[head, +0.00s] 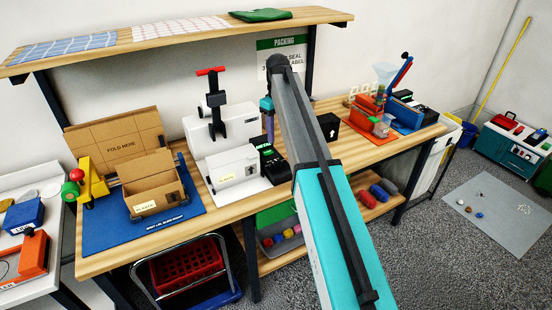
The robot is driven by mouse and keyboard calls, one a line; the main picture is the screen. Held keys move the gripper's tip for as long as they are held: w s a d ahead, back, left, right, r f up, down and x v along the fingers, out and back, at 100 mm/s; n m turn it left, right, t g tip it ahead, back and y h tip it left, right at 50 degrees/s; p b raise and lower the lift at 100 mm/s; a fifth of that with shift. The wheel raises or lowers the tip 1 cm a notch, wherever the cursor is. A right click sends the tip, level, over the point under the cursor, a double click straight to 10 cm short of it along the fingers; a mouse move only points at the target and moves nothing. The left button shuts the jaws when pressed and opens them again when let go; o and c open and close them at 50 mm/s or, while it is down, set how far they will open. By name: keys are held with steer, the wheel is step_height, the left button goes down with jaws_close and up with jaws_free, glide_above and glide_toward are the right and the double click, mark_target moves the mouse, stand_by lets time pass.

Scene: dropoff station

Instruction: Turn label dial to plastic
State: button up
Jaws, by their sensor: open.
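A black label device (272,166) stands on the bench beside the white machine. A small green display (260,142) on it seems to read "METAL". The dial itself is too small or hidden to make out. My arm reaches up over the bench, and its wrist bends down behind the grey link. My gripper (269,123) is open and points down just above the back of the label device. Its fingertips are small and partly hidden, and I cannot tell whether they touch anything.
An open cardboard box (153,196) with a pale label sits on a blue mat (110,232). A white machine with a red-handled press (212,100) stands left of the device. A black box (328,127) stands to the right. A shelf (180,38) runs above.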

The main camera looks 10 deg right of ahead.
mark_target(277, 162)
steer(key=shift+f+p, duration=1.95)
steer(key=shift+f, duration=4.3)
